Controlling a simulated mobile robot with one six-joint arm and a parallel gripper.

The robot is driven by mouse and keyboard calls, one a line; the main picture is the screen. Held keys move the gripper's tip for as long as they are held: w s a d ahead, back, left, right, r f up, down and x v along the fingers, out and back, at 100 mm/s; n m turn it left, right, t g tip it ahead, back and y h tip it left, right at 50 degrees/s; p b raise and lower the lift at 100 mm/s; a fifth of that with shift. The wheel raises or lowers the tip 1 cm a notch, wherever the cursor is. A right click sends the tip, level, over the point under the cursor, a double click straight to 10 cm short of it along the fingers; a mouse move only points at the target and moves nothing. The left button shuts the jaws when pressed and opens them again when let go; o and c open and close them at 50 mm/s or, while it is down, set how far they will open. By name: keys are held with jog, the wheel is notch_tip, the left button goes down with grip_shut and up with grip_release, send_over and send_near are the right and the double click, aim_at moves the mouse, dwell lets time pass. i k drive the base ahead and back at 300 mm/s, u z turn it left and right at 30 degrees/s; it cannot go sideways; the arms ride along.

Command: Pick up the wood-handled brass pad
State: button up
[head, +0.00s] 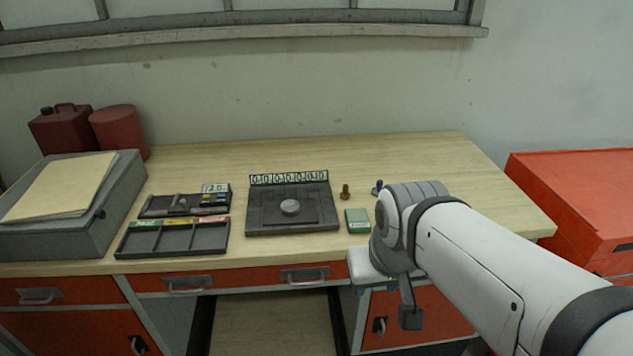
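A small upright brown piece with a knob-like top (345,192) stands on the wooden desk, right of the dark plate. It looks like the wood-handled brass pad, but it is too small to tell wood from brass. My gripper (410,317) hangs at the end of my white arm, in front of the desk's front edge, nearer to me and right of the brown piece. It is apart from the brown piece. My wrist hides most of the gripper, so its fingers cannot be made out.
A green block (357,221) and a blue-topped piece (377,187) stand close to the brown piece. The dark plate (262,221) with a round knob lies left, then compartment trays (124,240) and a grey box (50,237). The desk's back strip (400,153) is clear. A red cabinet (575,190) stands right.

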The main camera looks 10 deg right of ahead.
aim_at(344, 195)
jog(key=z, duration=0.15)
jog(key=i, duration=0.9)
jog(key=u, duration=0.1)
